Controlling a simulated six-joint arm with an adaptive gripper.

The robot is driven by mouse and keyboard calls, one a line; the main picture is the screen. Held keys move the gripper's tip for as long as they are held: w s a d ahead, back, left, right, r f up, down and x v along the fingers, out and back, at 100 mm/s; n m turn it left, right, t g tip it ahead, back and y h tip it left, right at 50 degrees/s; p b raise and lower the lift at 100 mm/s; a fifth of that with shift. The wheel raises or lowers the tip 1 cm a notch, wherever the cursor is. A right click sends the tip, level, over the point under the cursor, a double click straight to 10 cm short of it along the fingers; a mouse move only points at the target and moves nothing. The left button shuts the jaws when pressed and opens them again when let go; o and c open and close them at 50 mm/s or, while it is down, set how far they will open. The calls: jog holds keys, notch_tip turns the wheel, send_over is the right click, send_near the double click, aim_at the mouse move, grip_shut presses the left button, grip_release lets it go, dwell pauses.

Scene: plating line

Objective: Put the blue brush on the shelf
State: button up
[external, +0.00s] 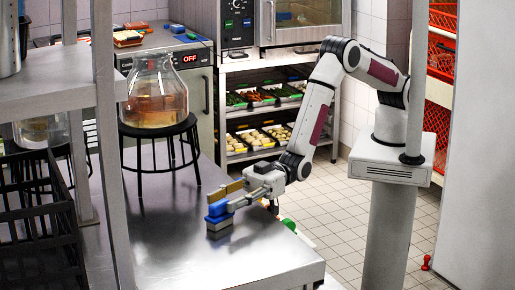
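A blue block-like thing (219,222), which looks like the blue brush, sits near the far edge of the steel table (190,262). My gripper (228,203) reaches in from the right, low over the table, with its fingertips at the blue thing. A tan, flat piece (226,189) shows beside the fingers; I cannot tell what it belongs to. The view is too small to show whether the fingers are closed on the brush. A grey metal shelf (50,87) stands on posts at the left.
A glass jar (155,95) of amber liquid stands on a black stool (158,130) on the table. The table's front is clear.

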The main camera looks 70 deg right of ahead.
jog(key=shift+c, duration=0.5)
grip_shut()
jog(key=shift+r, duration=0.15)
jog(key=shift+r, duration=4.9)
